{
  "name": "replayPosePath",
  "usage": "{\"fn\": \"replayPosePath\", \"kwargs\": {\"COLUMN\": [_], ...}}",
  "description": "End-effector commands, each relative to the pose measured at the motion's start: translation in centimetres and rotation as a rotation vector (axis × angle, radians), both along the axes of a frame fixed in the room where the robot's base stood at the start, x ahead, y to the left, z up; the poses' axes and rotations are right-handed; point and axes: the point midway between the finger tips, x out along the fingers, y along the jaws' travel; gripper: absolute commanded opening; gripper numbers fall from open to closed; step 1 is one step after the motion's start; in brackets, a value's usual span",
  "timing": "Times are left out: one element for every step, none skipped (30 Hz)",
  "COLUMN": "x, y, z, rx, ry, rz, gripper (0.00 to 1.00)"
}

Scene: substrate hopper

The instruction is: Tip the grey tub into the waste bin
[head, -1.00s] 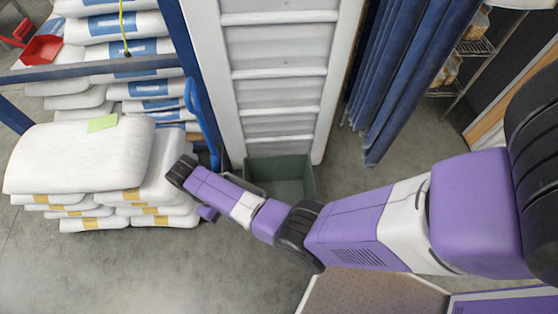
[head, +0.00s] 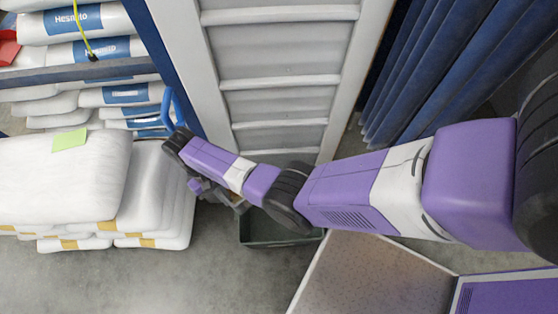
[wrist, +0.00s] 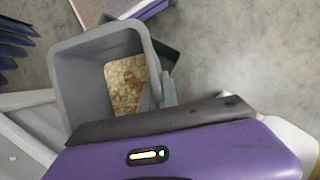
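The grey tub (wrist: 72,88) shows large in the wrist view, its mouth facing the camera. Pale brown crumbly material with an orange patch lies inside it (wrist: 125,85). My gripper (wrist: 155,92) has its grey fingers closed over the tub's right wall. In the head view my gripper (head: 212,190) and the tub are mostly hidden by my arm. The waste bin, a dark green open box (head: 275,243), stands on the floor below my arm. Part of it shows behind the tub in the wrist view (wrist: 165,54). I cannot tell how far the tub is tilted.
A stack of white sacks (head: 70,185) stands close to the left of my gripper, with a blue handle (head: 172,110) behind. A pale ribbed panel (head: 270,75) rises behind the bin, and blue curtain strips (head: 440,70) hang right. Bare floor (head: 130,285) lies in front.

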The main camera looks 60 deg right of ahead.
Motion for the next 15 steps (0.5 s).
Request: {"fn": "replayPosePath", "kwargs": {"x": [0.4,0.5,0.8,1.0,1.1,1.3,1.4,1.5,1.7,1.9,2.1,2.2,2.4,2.5,2.6], "y": [-0.1,0.0,0.0,0.0,0.0,0.0,0.0,0.0,0.0,-0.1,-0.1,-0.1,-0.2,-0.2,-0.3], "z": [-1.9,-2.5,-3.2,-3.7,-4.3,-5.0,-5.6,-6.1,-6.9,-7.4,-8.0,-8.7,-9.3,-9.8,-10.6], "rx": [-0.001,0.0,-0.001,-0.001,0.0,-0.001,-0.001,-0.001,-0.001,-0.001,-0.001,-0.001,-0.001,-0.001,-0.001], "ry": [0.0,0.001,0.0,-0.001,-0.001,0.0,0.0,0.001,-0.001,-0.001,-0.001,-0.002,-0.001,-0.001,0.0], "rz": [-0.035,-0.056,-0.085,-0.107,-0.128,-0.157,-0.18,-0.201,-0.229,-0.252,-0.274,-0.304,-0.326,-0.348,-0.379], "gripper": [0.0,0.0,0.0,0.0,0.0,0.0,0.0,0.0,0.0,0.0,0.0,0.0,0.0,0.0,0.0]}}
